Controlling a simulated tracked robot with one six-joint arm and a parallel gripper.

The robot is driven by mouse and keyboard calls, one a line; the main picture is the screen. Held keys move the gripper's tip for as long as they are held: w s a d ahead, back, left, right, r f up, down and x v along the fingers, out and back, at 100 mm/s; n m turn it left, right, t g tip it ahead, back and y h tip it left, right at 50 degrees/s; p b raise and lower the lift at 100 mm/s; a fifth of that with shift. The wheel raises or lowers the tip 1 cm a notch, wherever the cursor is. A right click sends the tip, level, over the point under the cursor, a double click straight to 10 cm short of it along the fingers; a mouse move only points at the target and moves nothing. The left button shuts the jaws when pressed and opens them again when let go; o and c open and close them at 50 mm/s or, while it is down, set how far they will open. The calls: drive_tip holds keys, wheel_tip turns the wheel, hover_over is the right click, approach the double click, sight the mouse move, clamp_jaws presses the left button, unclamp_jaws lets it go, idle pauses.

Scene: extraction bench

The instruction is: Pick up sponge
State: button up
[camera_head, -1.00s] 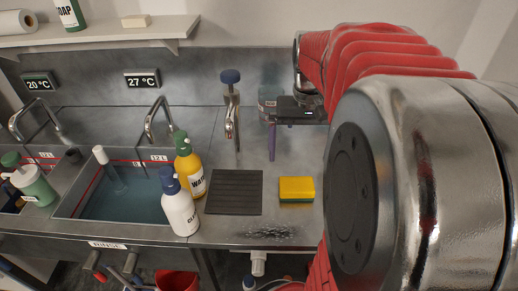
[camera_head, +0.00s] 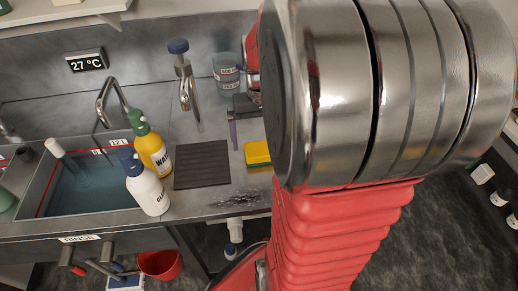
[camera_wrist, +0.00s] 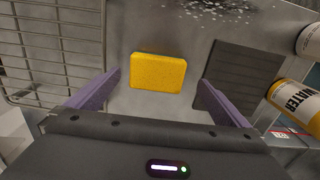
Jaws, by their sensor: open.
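A yellow sponge (camera_head: 257,153) with a green underside lies on the steel counter, right of the dark ribbed mat. My arm hides its right part in the head view. It shows whole and flat in the wrist view (camera_wrist: 159,71), ahead of my gripper and between the lines of its two fingers. My gripper (camera_wrist: 150,92) is open and empty, its purple fingers spread wider than the sponge. In the head view a purple finger (camera_head: 233,133) hangs above the counter just left of the sponge. The sponge and fingers look apart.
The dark ribbed mat (camera_head: 203,177) lies left of the sponge. A yellow WATER bottle (camera_head: 153,150) and a white bottle (camera_head: 147,188) stand by the sink (camera_head: 95,195). A faucet (camera_head: 187,75) rises behind. A wire rack (camera_wrist: 55,45) shows in the wrist view.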

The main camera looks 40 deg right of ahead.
sight(262, 148)
drive_tip(key=shift+f, duration=0.1)
drive_tip(key=shift+d+f, duration=0.2)
drive_tip(key=shift+f, duration=1.05)
drive_tip(key=shift+d+f, duration=0.15)
drive_tip(key=shift+f, duration=1.05)
drive_tip(key=shift+c, duration=0.6)
drive_tip(key=c, duration=1)
wheel_tip(262, 148, up, 10)
